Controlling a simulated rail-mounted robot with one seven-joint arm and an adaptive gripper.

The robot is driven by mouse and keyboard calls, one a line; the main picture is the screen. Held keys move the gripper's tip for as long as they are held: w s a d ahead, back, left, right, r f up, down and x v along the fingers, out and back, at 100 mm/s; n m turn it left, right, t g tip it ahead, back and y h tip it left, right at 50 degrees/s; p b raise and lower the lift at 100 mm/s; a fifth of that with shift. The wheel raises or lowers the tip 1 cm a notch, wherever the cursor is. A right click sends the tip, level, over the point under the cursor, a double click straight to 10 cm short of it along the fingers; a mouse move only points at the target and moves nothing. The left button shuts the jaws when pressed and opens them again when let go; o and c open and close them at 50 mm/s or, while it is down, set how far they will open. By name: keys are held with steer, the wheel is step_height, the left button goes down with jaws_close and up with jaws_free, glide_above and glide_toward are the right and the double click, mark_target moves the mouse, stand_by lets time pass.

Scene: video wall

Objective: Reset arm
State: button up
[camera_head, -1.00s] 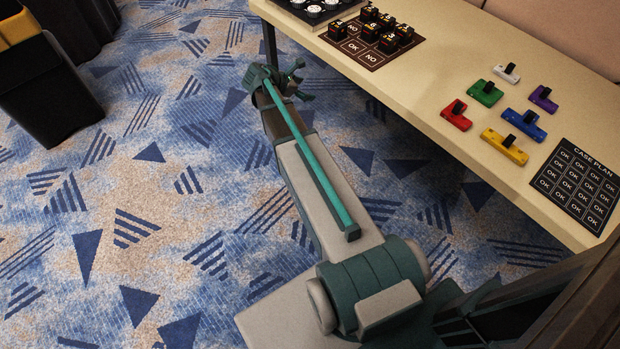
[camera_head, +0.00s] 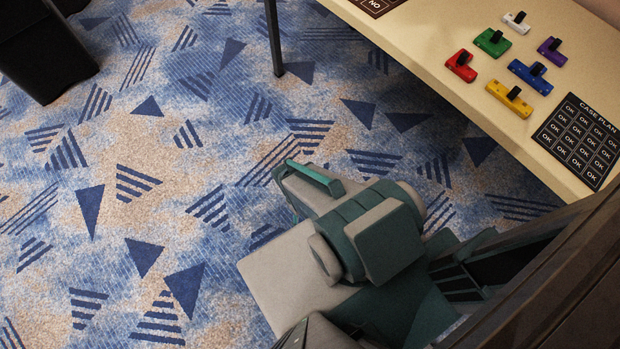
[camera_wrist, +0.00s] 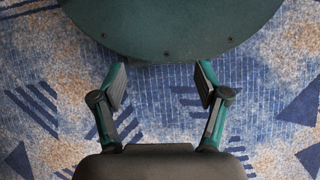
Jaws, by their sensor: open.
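In the wrist view my gripper (camera_wrist: 160,87) is open, with its two fingers apart and nothing between them. Patterned carpet shows behind the fingers. A large dark green rounded surface, which looks like part of my own body, fills the top of that view. In the head view my arm (camera_head: 345,225) is folded back low over the carpet, clear of the table.
A cream table (camera_head: 450,65) runs along the upper right. On it are several coloured blocks with black handles, such as a red one (camera_head: 461,66), and a black case plan board (camera_head: 580,140). A black bin (camera_head: 45,50) stands upper left. The carpet (camera_head: 150,200) between is clear.

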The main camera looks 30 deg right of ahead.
steer(key=shift+s+a+m, duration=0.2)
steer(key=shift+s+a, duration=0.05)
steer(key=shift+s, duration=0.25)
steer(key=shift+s+a+m, duration=0.2)
steer(key=shift+s, duration=0.3)
step_height(320, 180, up, 10)
steer(key=p, duration=0.9)
steer(key=shift+p, duration=0.4)
